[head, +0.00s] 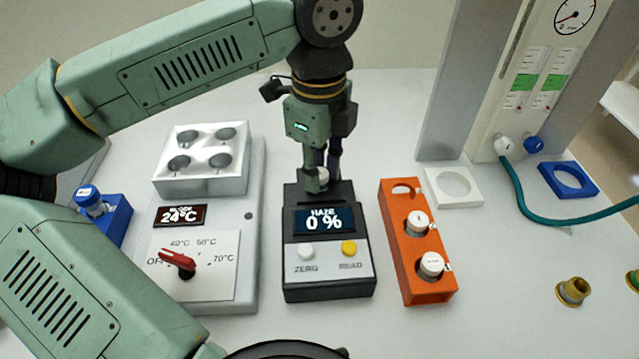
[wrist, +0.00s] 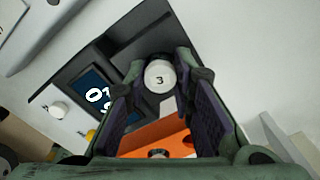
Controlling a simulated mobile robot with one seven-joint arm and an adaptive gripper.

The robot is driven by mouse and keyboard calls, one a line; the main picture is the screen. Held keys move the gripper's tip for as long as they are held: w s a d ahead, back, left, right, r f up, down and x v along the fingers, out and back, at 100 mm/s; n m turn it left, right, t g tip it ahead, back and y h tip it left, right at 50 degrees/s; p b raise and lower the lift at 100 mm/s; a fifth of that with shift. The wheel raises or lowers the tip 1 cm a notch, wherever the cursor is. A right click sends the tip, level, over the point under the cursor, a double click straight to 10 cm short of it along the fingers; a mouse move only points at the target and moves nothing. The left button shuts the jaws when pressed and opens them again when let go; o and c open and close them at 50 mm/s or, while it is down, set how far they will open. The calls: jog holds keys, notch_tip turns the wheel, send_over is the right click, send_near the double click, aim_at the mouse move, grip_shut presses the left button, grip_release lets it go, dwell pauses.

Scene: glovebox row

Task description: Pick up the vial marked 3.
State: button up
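The vial marked 3 (wrist: 160,76) shows its white cap in the wrist view, with the digit 3 on top. It stands at the back of the dark haze meter (head: 328,290); its cap (head: 322,175) is partly hidden by my fingers in the head view. My gripper (head: 324,178) points down over the back of the meter. Its fingertips (wrist: 164,74) are on either side of the cap, with what looks like a small gap, so it appears open around the vial. The vial's body is hidden.
An orange rack (head: 399,240) right of the meter holds two white-capped vials; its back hole is empty. A heating block (head: 255,160) with a red-handled dial stands left. A white ring holder (head: 433,196) and blue holder (head: 547,182) are at right. Brass fittings (head: 573,291) stand at front right.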

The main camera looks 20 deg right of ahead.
grip_shut()
